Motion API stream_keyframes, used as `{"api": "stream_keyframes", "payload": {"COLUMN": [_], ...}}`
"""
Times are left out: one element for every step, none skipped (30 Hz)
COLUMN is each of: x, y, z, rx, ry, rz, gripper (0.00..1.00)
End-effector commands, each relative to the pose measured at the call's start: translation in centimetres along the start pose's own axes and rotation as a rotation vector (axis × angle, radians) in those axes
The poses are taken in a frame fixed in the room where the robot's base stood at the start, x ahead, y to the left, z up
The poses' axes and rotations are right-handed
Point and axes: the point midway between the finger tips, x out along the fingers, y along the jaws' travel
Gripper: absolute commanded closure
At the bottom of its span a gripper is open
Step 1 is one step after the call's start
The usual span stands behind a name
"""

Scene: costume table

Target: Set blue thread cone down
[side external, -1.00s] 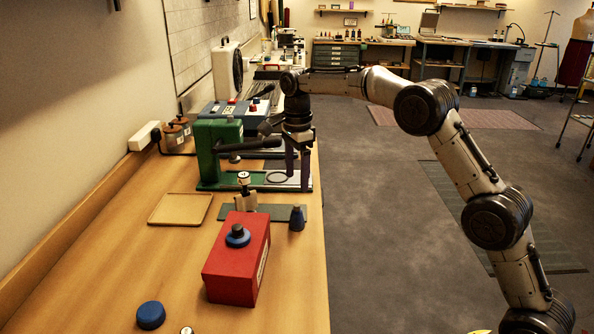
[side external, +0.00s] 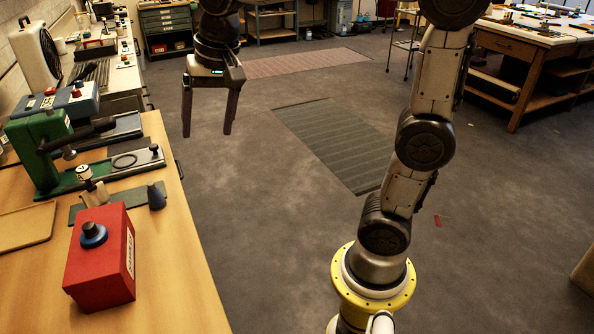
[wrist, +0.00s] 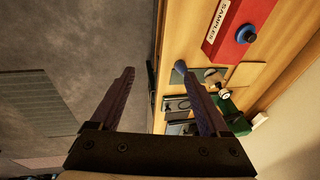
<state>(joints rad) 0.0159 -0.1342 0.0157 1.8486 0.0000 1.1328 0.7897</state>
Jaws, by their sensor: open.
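The blue thread cone (side external: 156,196), small and dark blue, stands upright on the wooden table near its right edge. It is at the right end of a dark green mat (side external: 120,198); I cannot tell whether its base is on the mat or just beside it. It also shows in the wrist view (wrist: 180,67). My gripper (side external: 207,130) is open and empty, fingers pointing down, out over the grey floor to the right of the table. In the wrist view the gripper's two fingers (wrist: 159,73) are wide apart with nothing between them.
A red SAMPLES box (side external: 102,265) with a dark-knobbed blue round piece (side external: 93,235) on top stands in front of the cone. A green press (side external: 38,150) is behind. A tan tray (side external: 25,227) lies left. The floor under my gripper is clear.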

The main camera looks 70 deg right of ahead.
Motion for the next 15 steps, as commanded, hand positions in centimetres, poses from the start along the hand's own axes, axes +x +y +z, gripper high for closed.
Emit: {"api": "stream_keyframes", "payload": {"x": [-0.7,-0.8,-1.0,-1.0,-1.0,-0.8,-0.7,-0.5,-0.2,0.1,0.4,0.7,1.0,1.2,1.4], "y": [1.6,2.5,3.6,4.5,5.4,6.5,7.3,8.1,9.0,9.7,10.3,10.9,11.4,11.7,12.1], "z": [1.7,2.6,3.8,4.7,5.6,6.7,7.5,8.3,9.3,9.9,10.5,11.2,11.6,12.0,12.4], "rx": [-0.083,-0.137,-0.210,-0.264,-0.317,-0.387,-0.438,-0.487,-0.547,-0.588,-0.626,-0.671,-0.701,-0.726,-0.753], "ry": [0.020,0.031,0.047,0.060,0.072,0.090,0.102,0.116,0.131,0.143,0.152,0.166,0.173,0.180,0.188], "rz": [-0.020,-0.029,-0.040,-0.049,-0.056,-0.065,-0.070,-0.075,-0.080,-0.083,-0.085,-0.088,-0.089,-0.089,-0.090], "gripper": [0.21,0.21,0.21,0.21,0.21,0.21,0.21,0.21,0.21,0.21,0.21,0.21,0.21,0.21,0.21]}}
